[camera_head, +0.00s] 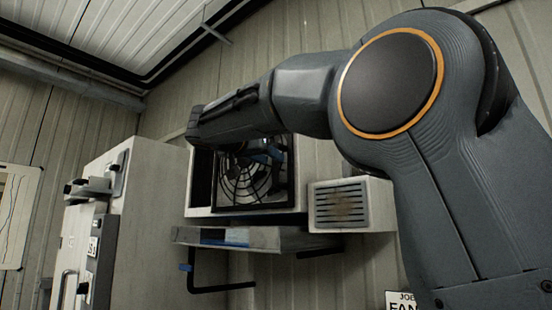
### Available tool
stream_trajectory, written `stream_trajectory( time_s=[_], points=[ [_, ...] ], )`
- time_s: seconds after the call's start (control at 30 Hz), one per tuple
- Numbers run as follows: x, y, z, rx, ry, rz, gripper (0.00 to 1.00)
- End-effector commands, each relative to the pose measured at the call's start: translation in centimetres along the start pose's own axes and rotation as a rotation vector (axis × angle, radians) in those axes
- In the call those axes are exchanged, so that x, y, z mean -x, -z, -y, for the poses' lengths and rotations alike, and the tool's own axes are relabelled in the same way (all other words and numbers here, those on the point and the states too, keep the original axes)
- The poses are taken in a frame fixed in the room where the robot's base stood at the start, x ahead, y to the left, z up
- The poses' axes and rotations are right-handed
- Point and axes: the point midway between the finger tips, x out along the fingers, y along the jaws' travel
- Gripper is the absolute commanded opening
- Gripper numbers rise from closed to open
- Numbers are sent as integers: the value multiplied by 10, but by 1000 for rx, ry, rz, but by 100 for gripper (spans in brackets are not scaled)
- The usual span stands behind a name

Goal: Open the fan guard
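The fan guard (241,182) is a dark round wire grille in a square black frame, set at the front of a pale housing on the wall. A dark gap shows along its left side; I cannot tell whether the guard stands ajar. A small blue part shows near its upper right, partly behind my arm. My arm comes in from the right and crosses over the guard's top edge, hiding it.
A pale box with a slatted vent (340,204) is right of the guard. A flat grey ledge with a blue strip (225,237) juts out below. A tall pale cabinet (150,215) with latches stands at left. A partly hidden sign (404,302) is at the bottom.

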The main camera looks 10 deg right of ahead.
Motion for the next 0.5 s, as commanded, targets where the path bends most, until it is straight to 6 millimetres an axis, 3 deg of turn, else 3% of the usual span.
stream_trajectory(
  time_s=[0.2, 0.5],
  points=[
    [-30, 2, -2, 2, -3, 1, 36],
    [-42, -1, -2, 2, -3, 1, 36]
  ],
)
